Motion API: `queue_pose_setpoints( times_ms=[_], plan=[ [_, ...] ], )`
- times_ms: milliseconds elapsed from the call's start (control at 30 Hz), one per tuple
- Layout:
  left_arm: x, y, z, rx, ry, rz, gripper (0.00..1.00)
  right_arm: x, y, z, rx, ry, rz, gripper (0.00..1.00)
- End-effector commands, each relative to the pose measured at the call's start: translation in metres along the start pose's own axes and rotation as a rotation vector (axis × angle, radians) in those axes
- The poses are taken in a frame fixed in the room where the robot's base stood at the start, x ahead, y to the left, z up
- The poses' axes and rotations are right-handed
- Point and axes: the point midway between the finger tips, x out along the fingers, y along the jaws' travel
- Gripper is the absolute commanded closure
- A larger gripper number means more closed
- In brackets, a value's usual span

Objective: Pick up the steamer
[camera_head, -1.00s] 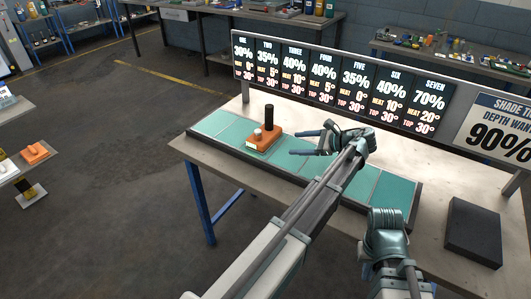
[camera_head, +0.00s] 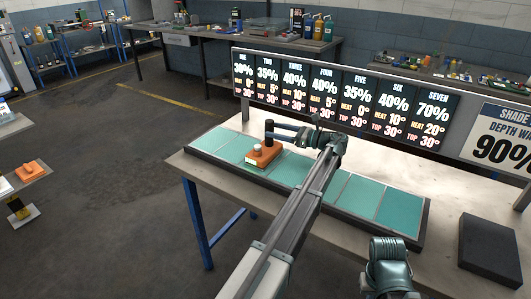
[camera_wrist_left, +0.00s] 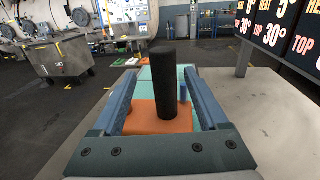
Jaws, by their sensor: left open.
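In the left wrist view, the black post (camera_wrist_left: 163,80) rises between my two fingers, with the orange base (camera_wrist_left: 150,123) below. My left gripper (camera_head: 272,132) is open, with its fingers at the post; I cannot tell whether either touches it. My right gripper (camera_head: 387,262) is low in the head view; its fingers cannot be made out.
A display board (camera_head: 340,100) with percentages stands behind the strip. A dark flat block (camera_head: 490,245) lies on the right of the table. Another orange item (camera_head: 29,170) lies on a separate surface at far left. The pale tabletop behind the strip is mostly clear.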

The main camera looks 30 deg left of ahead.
Motion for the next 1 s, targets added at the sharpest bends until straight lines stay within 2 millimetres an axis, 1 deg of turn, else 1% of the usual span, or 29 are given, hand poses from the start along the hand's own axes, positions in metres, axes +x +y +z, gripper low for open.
queue_pose_setpoints(
  times_ms=[33, 100, 333, 433, 567, 700, 800, 1000],
  plan=[
    [0.006, 0.001, 0.0, 0.0, 0.0, 0.002, 0.23, 0.0, 0.0, 0.0, 0.0, 0.0, 0.0, 1.0],
    [0.01, 0.0, 0.0, 0.0, 0.0, 0.001, 0.23, 0.0, 0.0, 0.0, 0.0, 0.0, 0.0, 1.0],
    [0.013, 0.0, 0.0, -0.001, 0.001, 0.0, 0.23, 0.0, 0.0, 0.0, 0.0, 0.0, 0.0, 1.0],
    [0.018, -0.001, -0.001, -0.001, 0.001, 0.0, 0.23, 0.001, 0.0, 0.0, 0.0, 0.0, 0.0, 1.0],
    [0.034, -0.004, -0.002, -0.001, 0.001, 0.003, 0.23, 0.002, 0.0, 0.0, 0.0, 0.0, 0.0, 1.0],
    [0.055, -0.005, -0.003, -0.001, 0.001, 0.003, 0.23, 0.002, 0.0, 0.0, 0.0, 0.0, 0.0, 1.0],
    [0.063, -0.005, -0.003, -0.001, 0.001, 0.001, 0.23, 0.002, 0.0, 0.0, 0.0, 0.0, 0.0, 1.0],
    [0.065, -0.006, -0.003, -0.001, 0.001, -0.001, 0.23, 0.002, 0.0, 0.0, 0.0, 0.0, 0.0, 1.0]
  ],
)
